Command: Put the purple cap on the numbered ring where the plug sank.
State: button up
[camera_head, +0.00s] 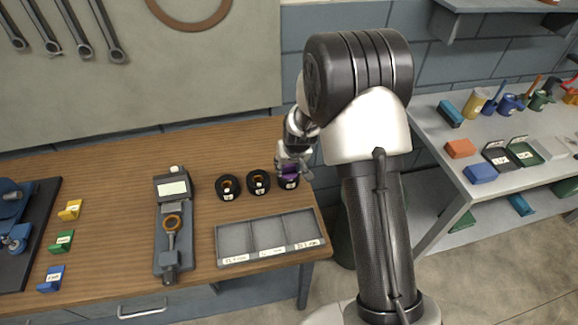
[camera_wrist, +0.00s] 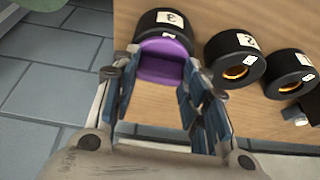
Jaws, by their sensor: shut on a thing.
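My gripper (camera_wrist: 160,68) is shut on the purple cap (camera_wrist: 162,58), with a finger on each side. The cap is at the end ring (camera_wrist: 142,28), whose label appears to read 3, and hides part of it. I cannot tell whether the cap is fully seated. In the head view the purple cap (camera_head: 290,170) shows below my gripper (camera_head: 293,163), over the rightmost black ring (camera_head: 289,184). The middle ring (camera_head: 258,183) and left ring (camera_head: 228,188) are uncovered, with orange inside their openings. No plug can be made out.
A grey three-part tray (camera_head: 233,261) lies in front of the rings. A grey gauge with a display (camera_head: 172,188) stands left of them. Small yellow (camera_head: 70,210), green (camera_head: 61,242) and blue (camera_head: 51,279) blocks lie farther left. The table's right edge is close to the rightmost ring.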

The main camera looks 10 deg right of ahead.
jog(key=shift+r, duration=0.1)
jog(key=shift+f, duration=0.2)
jog(key=o, duration=1)
jog(key=shift+r, duration=0.1)
